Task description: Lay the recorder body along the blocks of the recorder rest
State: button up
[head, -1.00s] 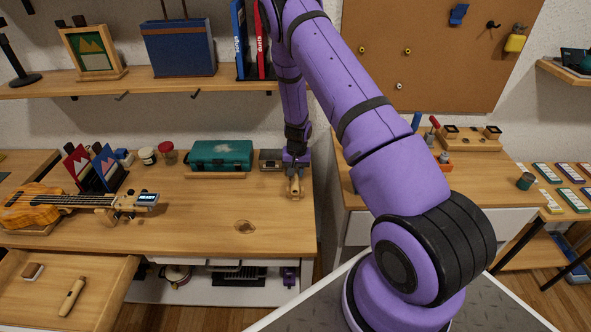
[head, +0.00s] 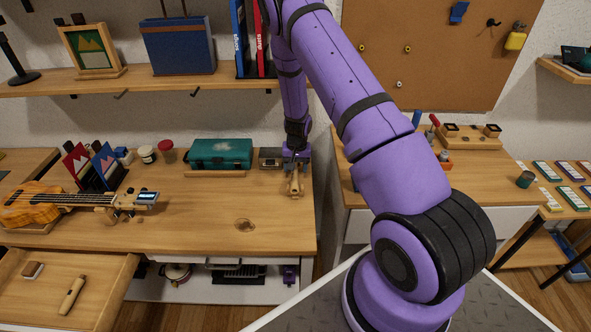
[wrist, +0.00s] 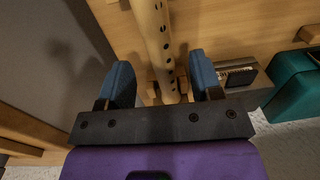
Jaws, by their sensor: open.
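The recorder body (wrist: 157,42) is a pale wooden tube with a row of dark finger holes. In the wrist view it runs from the top edge down between my fingers. Small wooden blocks of the recorder rest (wrist: 151,90) show on both sides of its near end, and it appears to lie between them. My gripper (wrist: 162,78) is open, its blue fingertips on either side of the tube with visible gaps. In the head view my gripper (head: 296,166) is at the bench's right end, above the recorder body (head: 296,185). Contact under the tube is hidden.
A teal case (head: 221,153) and a small grey device (head: 270,157) stand left of my gripper. A ukulele (head: 40,206) lies at the bench's left. An open drawer (head: 110,280) holds a tan wooden piece (head: 72,295). The bench's front middle is mostly clear.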

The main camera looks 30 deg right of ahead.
jog(key=shift+r, duration=2.7)
